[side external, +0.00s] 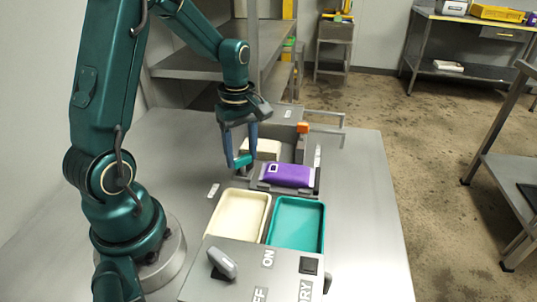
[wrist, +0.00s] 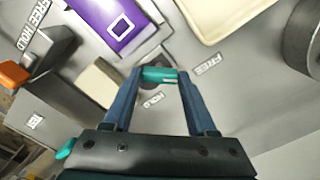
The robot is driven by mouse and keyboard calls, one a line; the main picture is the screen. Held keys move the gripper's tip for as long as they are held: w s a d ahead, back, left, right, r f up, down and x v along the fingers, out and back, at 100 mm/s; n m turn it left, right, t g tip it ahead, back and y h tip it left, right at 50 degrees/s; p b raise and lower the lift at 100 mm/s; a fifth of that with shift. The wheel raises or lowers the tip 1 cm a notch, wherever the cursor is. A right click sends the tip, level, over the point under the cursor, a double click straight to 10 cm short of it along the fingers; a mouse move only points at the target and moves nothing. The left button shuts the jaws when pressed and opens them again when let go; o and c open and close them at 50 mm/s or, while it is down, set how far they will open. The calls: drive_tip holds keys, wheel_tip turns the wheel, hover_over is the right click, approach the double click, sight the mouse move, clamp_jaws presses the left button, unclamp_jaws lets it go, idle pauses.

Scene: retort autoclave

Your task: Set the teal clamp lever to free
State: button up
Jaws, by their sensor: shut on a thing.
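The teal clamp lever (wrist: 160,75) lies between the two blue fingertips of my gripper (wrist: 160,76) in the wrist view. My gripper is shut on it. A FREE label (wrist: 208,64) and a HOLD label (wrist: 153,100) are on the grey surface on either side of the lever. In the side view the lever (side external: 243,161) shows low between the fingers of my gripper (side external: 241,164), left of a purple pouch (side external: 289,176). The fingers hide part of the lever, and I cannot tell its exact setting.
An orange lever (side external: 302,127) stands behind the pouch, beside its own FREE and HOLD labels in the wrist view. A cream tray (side external: 228,237) and a teal tray (side external: 298,246) lie in front. The table's right side is clear.

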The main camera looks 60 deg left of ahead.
sight(242, 157)
drive_tip(key=o, duration=1.4)
drive_tip(key=shift+c, duration=0.2)
drive_tip(key=shift+r, duration=0.1)
drive_tip(key=shift+r, duration=2.5)
